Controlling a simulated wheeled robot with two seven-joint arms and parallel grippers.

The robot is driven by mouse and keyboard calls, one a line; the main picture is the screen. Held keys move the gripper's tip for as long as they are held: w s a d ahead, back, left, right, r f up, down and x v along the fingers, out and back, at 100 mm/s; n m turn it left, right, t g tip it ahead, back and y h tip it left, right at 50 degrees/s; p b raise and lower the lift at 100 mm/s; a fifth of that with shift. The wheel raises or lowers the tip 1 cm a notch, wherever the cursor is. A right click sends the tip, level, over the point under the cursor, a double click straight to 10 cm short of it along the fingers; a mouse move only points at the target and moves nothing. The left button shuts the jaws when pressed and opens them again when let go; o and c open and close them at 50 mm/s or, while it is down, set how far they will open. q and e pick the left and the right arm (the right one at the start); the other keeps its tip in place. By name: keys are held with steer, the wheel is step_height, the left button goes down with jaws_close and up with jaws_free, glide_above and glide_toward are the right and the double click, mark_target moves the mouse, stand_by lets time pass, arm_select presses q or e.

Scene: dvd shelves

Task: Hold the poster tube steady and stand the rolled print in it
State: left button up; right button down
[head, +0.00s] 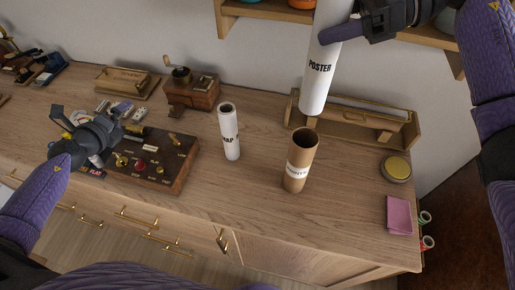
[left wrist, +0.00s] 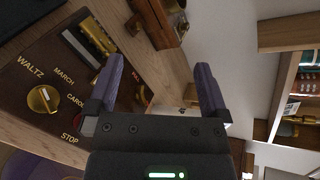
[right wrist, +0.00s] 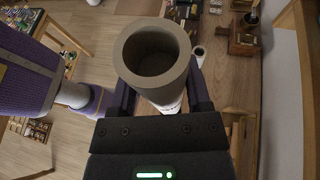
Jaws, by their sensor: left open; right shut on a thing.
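The brown cardboard poster tube (head: 300,160) with a white label stands upright on the wooden counter, its top open. The rolled print is a white roll marked POSTER (head: 319,72). My right gripper (head: 328,34) is shut on its upper part and holds it slightly tilted, with its lower end behind and above the tube, apart from it. In the right wrist view the roll's hollow end (right wrist: 156,58) faces the camera. My left gripper (head: 108,138) is open and empty over the dark control board at the left; its fingers show in the left wrist view (left wrist: 160,88).
A shorter white roll marked MAP (head: 229,132) stands left of the tube. The dark board (head: 165,168) with knobs and a wooden box (head: 192,92) are further left. A wooden tray (head: 405,137) lies behind the tube, with a round tin (head: 396,168) and pink pad (head: 399,215) at the right.

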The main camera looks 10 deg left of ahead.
arm_select(q)
steer(key=w+d+m+h, duration=0.2)
steer(key=d+m+h, duration=0.3)
steer(key=d+m, duration=0.7)
steer(key=m+g+h, duration=0.4)
steer(key=m+h, duration=0.2)
steer(key=m, duration=0.3)
glide_toward(294, 146)
steer(key=w+f, duration=0.1)
steer(key=w, duration=0.1)
steer(key=shift+m, duration=0.3)
steer(key=x, duration=0.8)
steer(key=s+x, duration=0.1)
steer(key=x, duration=0.3)
steer(key=shift+d, duration=0.35)
